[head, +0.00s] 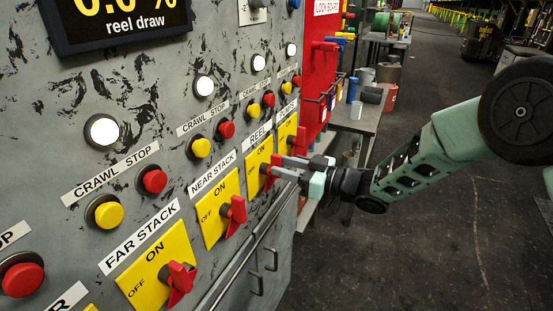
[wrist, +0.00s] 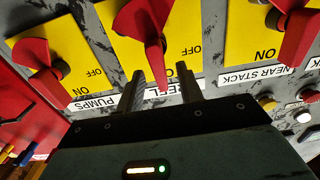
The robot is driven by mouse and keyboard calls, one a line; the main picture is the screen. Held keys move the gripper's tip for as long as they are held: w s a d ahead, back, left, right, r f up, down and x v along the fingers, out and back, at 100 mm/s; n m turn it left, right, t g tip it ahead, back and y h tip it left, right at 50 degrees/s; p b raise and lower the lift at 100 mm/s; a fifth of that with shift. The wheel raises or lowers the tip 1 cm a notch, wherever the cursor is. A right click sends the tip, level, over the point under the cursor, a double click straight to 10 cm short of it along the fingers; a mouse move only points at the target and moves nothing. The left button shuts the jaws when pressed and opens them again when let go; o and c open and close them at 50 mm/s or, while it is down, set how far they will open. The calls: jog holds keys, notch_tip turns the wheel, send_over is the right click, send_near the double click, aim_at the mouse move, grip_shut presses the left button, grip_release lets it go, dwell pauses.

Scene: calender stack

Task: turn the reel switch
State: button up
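The reel switch is a red handle (wrist: 150,28) on a yellow ON/OFF plate, in the middle at the top of the wrist view. In the head view its yellow plate (head: 256,165) sits under the REEL label, between the near stack and pumps switches. My gripper (head: 279,166) is at this switch and partly hides its red handle there. In the wrist view my gripper (wrist: 161,84) is open, with one finger on each side of the handle's tip. I cannot tell whether either finger touches the handle.
The near stack switch (head: 235,212) and far stack switch (head: 178,280) are to the left along the panel. The pumps switch (wrist: 43,62) is close on the other side. Red and yellow buttons sit above the switches. A handrail (head: 240,262) runs below.

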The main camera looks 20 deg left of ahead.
jog(key=shift+w+a, duration=0.1)
jog(key=shift+a, duration=1.35)
jog(key=shift+c, duration=0.4)
grip_shut()
